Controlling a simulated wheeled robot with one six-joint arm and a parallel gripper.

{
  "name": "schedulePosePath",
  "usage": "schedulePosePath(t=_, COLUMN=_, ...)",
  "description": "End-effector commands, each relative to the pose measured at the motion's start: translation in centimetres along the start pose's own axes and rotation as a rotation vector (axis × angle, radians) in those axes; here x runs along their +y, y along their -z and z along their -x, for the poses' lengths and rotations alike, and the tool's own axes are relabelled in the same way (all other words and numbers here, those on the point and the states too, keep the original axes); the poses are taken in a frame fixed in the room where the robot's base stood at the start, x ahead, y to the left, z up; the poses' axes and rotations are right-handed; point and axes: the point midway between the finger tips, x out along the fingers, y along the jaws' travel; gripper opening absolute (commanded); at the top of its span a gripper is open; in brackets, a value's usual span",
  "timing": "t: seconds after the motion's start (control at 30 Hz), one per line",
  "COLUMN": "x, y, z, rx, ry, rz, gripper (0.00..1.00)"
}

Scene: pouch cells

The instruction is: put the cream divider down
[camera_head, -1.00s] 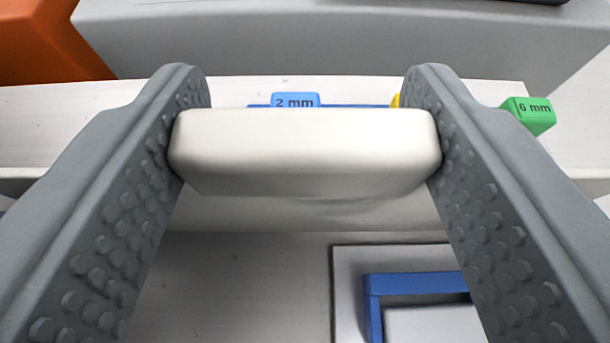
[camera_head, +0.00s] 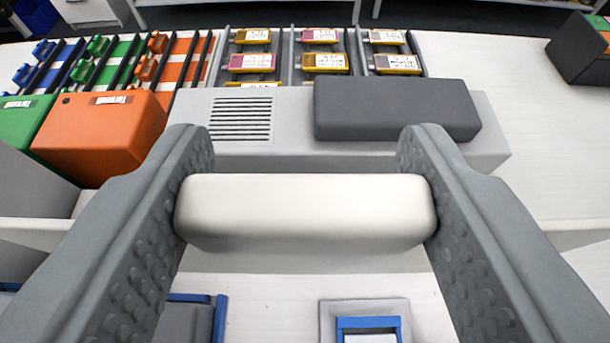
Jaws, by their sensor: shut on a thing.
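The cream divider (camera_head: 305,212) is a long rounded block, held crosswise in the middle of the view. My gripper (camera_head: 305,205) is shut on it, with one grey studded finger pressed to each end. The divider appears to be held above the white surface (camera_head: 270,300). It hides part of what lies behind and below it.
A grey machine with a vent (camera_head: 240,118) and a dark lid (camera_head: 396,108) stands ahead. An orange box (camera_head: 98,135) and a green box (camera_head: 22,122) are at left. Racks of labelled pouches (camera_head: 323,62) lie farther back. A blue-framed fixture (camera_head: 368,324) is below; white surface at right is clear.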

Motion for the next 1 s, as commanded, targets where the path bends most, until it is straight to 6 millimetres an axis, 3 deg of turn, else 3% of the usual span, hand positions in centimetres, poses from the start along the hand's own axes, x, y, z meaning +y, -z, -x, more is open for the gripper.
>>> schedulePosePath(t=0.2, x=0.0, y=2.8, z=1.1, rx=0.001, ry=0.000, rz=0.000, gripper=0.26)
schedulePosePath(t=0.6, x=0.0, y=4.0, z=1.6, rx=0.000, ry=0.000, rz=0.000, gripper=0.26)
schedulePosePath(t=0.83, x=0.0, y=3.6, z=1.5, rx=-0.002, ry=0.000, rz=0.000, gripper=0.26)
schedulePosePath(t=1.0, x=0.0, y=1.1, z=0.5, rx=-0.005, ry=0.000, rz=0.000, gripper=0.26)
